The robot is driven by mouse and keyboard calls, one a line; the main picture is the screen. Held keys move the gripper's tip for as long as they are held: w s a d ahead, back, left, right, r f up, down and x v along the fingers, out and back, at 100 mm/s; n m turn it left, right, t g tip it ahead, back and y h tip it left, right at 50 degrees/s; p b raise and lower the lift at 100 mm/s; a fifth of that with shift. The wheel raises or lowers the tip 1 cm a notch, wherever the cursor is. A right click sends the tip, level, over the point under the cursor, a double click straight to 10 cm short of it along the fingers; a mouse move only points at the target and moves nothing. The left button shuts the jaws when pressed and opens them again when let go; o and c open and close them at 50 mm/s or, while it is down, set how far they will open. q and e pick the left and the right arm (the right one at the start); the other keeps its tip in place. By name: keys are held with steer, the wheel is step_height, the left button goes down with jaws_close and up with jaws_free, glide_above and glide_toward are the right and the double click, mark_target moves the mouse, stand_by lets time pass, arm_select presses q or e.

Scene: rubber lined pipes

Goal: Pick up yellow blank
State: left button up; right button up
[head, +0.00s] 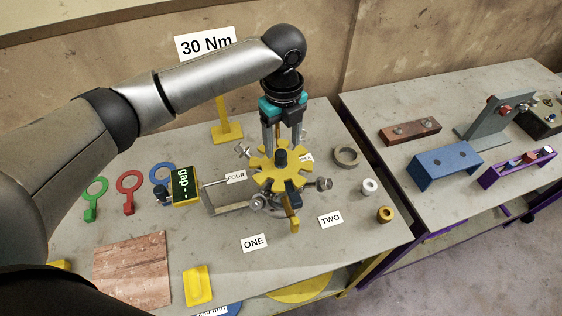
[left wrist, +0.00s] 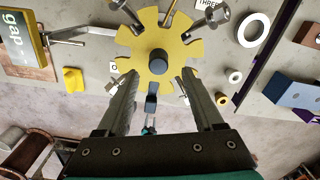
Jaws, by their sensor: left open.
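A yellow notched disc (head: 265,179), which I take for the yellow blank, sits level over a pipe fitting on the grey table. A dark round knob (head: 281,157) stands up at its middle. In the left wrist view the disc (left wrist: 143,46) fills the top centre, with the knob (left wrist: 158,62) between the fingers. My left gripper (head: 283,146) points down over the disc, its two fingers open on either side of the knob. In the left wrist view the gripper (left wrist: 160,75) shows gaps between both fingers and the knob. My right gripper does not show.
Metal bolts (head: 324,184) stick out around the disc. A gap gauge sign (head: 186,186) stands left of it, near green (head: 90,211) and red (head: 129,206) ring tools. Rings (head: 345,156) lie to the right. A yellow stand (head: 226,131) is behind. A second table holds brackets (head: 445,165).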

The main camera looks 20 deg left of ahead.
mark_target(281, 152)
arm_select(q)
steer(key=f, duration=0.5)
steer(key=shift+w+a, duration=0.1)
steer(key=shift+a, duration=0.2)
steer(key=shift+c, duration=0.2)
jaws_close()
stand_by(0.9)
